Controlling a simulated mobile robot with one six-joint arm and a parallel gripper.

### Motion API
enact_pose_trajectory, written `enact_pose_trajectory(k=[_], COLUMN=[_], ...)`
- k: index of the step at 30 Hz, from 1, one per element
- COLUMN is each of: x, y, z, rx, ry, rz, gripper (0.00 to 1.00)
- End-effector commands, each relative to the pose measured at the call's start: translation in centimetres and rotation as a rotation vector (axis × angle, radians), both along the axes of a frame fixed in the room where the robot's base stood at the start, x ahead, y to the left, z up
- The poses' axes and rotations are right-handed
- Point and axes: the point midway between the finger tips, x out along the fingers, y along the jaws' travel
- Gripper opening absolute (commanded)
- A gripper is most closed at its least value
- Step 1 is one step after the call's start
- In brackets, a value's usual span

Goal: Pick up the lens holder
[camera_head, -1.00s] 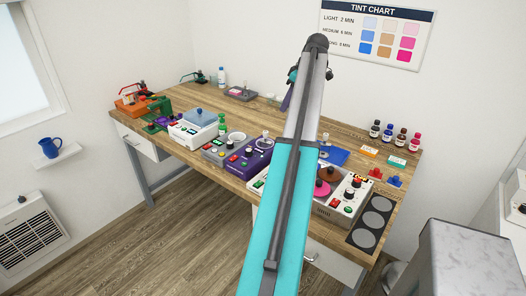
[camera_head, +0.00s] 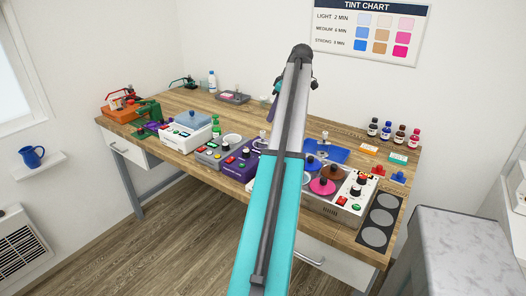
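I cannot tell for certain which item is the lens holder. Small red (camera_head: 378,170) and blue (camera_head: 398,177) clip-like pieces lie on the right part of the bench. A pale upright piece (camera_head: 323,143) stands at the blue tray (camera_head: 334,154) behind the white machine. My arm rises across the middle of the view.
The wooden bench (camera_head: 345,132) carries a white machine with knobs (camera_head: 345,203), a purple machine (camera_head: 240,163), a white box machine (camera_head: 190,135) and several dark bottles (camera_head: 386,131). A black pad with grey discs (camera_head: 381,217) lies at the right edge. A grey cabinet (camera_head: 465,250) stands at right.

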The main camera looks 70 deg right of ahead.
Motion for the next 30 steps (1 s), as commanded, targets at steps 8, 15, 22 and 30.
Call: enact_pose_trajectory(k=[8, 15, 22, 30], x=[0.2, 1.4, 2.5, 2.8], y=[-0.2, -0.3, -0.5, -0.6], z=[-1.4, -4.4, -7.0, -8.0], rx=[0.001, 0.002, 0.001, 0.0], ry=[0.0, 0.001, 0.001, 0.0], rz=[-0.005, -0.005, -0.006, -0.007], gripper=[0.28, 0.28, 0.28, 0.28])
